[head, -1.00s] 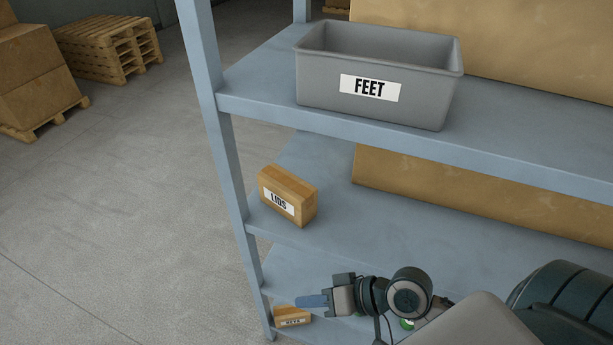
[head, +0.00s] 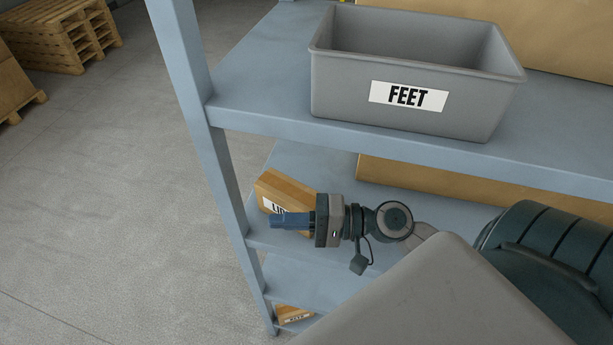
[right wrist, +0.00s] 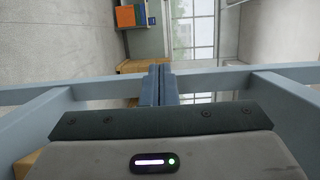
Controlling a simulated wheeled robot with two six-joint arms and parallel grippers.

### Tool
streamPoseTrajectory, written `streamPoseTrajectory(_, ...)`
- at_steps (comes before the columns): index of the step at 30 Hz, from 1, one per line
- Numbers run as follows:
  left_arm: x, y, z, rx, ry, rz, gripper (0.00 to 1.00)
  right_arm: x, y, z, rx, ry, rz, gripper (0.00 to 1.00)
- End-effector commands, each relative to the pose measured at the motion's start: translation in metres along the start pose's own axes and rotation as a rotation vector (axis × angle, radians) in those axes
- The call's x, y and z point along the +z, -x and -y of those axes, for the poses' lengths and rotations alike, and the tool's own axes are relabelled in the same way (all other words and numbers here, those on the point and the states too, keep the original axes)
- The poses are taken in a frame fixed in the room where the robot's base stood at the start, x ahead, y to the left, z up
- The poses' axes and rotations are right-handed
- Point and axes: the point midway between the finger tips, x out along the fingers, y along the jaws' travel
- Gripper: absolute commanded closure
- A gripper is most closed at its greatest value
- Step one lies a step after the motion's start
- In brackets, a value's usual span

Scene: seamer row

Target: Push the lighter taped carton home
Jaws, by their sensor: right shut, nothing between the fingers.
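A tan carton with a tape strip and a partly hidden white label, LIDS (head: 287,189), sits at the left end of the middle shelf, angled, its corner near the front edge. A second small tan carton (head: 295,313) stands on the lower shelf, partly hidden by the shelf edge. I cannot tell which is lighter. My right gripper (head: 272,221) is shut and empty, pointing left in front of the LIDS carton and covering part of its label; I cannot tell whether they touch. Its shut fingers also show in the right wrist view (right wrist: 159,84). My left gripper is not in view.
A grey FEET bin (head: 340,97) stands on the upper shelf, above my right arm. The blue-grey rack post (head: 196,120) rises left of the cartons. Large brown boards (head: 440,183) stand behind the shelves. The floor at left is open, with pallets (head: 62,38) farther back.

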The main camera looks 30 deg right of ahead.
Motion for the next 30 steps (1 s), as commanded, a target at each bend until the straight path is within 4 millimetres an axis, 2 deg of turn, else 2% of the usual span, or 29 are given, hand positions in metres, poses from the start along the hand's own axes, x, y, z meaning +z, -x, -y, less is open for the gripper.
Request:
streamPoseTrajectory(1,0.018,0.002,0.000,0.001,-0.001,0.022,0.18,-0.008,0.002,0.000,0.004,0.005,0.000,1.00)
streamPoseTrajectory(3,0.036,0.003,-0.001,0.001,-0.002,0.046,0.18,-0.019,0.005,0.000,0.006,0.004,0.000,1.00)
streamPoseTrajectory(6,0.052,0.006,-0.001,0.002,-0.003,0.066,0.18,-0.037,0.009,0.001,0.005,0.006,-0.001,1.00)
streamPoseTrajectory(9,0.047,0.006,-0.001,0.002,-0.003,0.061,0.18,-0.056,0.014,0.000,0.006,0.004,-0.001,1.00)
streamPoseTrajectory(15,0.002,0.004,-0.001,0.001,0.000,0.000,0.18,-0.098,0.024,0.001,0.005,0.005,-0.004,1.00)
streamPoseTrajectory(18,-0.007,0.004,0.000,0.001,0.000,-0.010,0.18,-0.119,0.029,0.001,0.004,0.004,-0.004,1.00)
streamPoseTrajectory(21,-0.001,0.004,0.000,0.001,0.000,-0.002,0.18,-0.141,0.035,0.001,0.003,0.005,-0.005,1.00)
streamPoseTrajectory(28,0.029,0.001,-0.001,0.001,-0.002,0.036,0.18,-0.190,0.047,0.000,0.002,0.006,-0.006,1.00)
streamPoseTrajectory(30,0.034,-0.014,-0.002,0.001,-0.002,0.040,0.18,-0.188,0.047,-0.017,0.001,0.003,-0.002,1.00)
